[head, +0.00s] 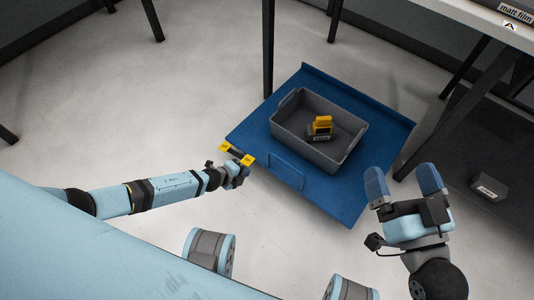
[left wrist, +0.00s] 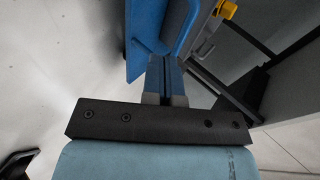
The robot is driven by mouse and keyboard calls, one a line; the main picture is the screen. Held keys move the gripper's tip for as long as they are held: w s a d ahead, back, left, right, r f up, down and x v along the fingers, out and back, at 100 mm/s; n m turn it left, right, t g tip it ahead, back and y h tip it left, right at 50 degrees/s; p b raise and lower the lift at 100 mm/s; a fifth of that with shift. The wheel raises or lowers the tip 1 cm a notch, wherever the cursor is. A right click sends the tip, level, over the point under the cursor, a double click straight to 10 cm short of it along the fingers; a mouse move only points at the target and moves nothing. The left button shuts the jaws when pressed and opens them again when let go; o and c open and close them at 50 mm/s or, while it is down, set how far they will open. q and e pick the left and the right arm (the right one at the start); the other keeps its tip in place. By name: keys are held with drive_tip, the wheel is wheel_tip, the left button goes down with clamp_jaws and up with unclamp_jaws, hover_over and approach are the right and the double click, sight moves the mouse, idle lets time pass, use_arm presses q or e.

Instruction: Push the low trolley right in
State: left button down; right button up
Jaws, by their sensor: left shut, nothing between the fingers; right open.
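The low trolley (head: 350,205) is a flat blue platform with raised edges, standing on the floor partly under the table. It carries a grey open bin (head: 283,128) holding a yellow and dark item (head: 320,126). A dark bar with yellow ends (head: 237,153) shows at the trolley's left corner, beside my left gripper (head: 240,166). In the left wrist view my left gripper (left wrist: 166,70) is shut and empty, its blue fingers close to the blue trolley part (left wrist: 146,35); contact cannot be told. My right gripper (head: 404,180) is open and empty, in front of the trolley's right corner.
A white table (head: 470,22) with dark legs (head: 268,50) stands over the trolley's far right side. A small dark box (head: 488,188) lies on a dark surface at the right. Pale floor (head: 130,110) is open to the left. Other dark legs stand at the back.

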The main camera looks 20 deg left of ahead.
use_arm(q)
drive_tip(key=w+d+f+m+b, duration=0.1)
drive_tip(key=w+d+f+b, duration=0.1)
drive_tip(key=w+f+b, duration=0.6)
drive_tip(key=w+f, duration=0.1)
drive_tip(key=w, duration=0.2)
drive_tip(key=shift+w+d+f+m+g+y, duration=0.15)
drive_tip(key=shift+d+f+m+g+y, duration=0.15)
drive_tip(key=shift+f+m+g+y, duration=0.1)
use_arm(e)
wheel_tip(320, 180, down, 7)
drive_tip(key=w+n+g, duration=0.1)
drive_tip(key=w+n, duration=0.1)
drive_tip(key=shift+d+r+g, duration=0.2)
drive_tip(key=shift+d+g, duration=0.05)
drive_tip(key=shift+g, duration=0.05)
use_arm(q)
drive_tip(key=shift+w, duration=0.1)
use_arm(e)
drive_tip(key=shift+w, duration=0.15)
